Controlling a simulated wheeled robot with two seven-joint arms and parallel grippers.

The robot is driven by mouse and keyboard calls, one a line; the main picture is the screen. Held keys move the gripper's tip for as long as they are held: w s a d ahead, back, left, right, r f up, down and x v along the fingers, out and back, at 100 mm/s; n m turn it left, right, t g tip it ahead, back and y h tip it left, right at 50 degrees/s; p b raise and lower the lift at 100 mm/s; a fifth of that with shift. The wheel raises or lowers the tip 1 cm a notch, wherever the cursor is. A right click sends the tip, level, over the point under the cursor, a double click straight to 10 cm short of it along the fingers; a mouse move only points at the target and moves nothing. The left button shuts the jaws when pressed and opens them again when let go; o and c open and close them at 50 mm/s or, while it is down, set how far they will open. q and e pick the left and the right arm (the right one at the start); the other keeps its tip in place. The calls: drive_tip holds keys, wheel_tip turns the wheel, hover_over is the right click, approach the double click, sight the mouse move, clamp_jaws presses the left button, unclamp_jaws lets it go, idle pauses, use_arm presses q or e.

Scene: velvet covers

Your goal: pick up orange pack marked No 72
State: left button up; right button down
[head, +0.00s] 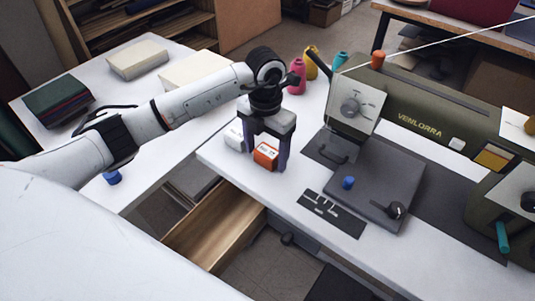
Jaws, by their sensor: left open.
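The orange pack (266,155) with a white label stands on the white table near its left front edge. The label print is too small to read surely. My left gripper (264,163) points down over the pack from above, open, with one finger on each side of it. I cannot tell whether the fingers touch it. A white pack (234,138) stands just left of the orange one, beside the left finger and partly hidden by it. My right gripper is not in view.
An olive sewing machine marked VENLORRA (428,125) fills the right. Pink (297,77) and yellow (311,64) thread cones stand behind my gripper. A wooden drawer (215,228) is open below the table edge. A black card (331,213) lies to the right.

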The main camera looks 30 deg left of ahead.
use_arm(q)
drive_tip(key=shift+f, duration=0.55)
drive_tip(key=c, duration=1.1)
drive_tip(key=shift+c, duration=0.2)
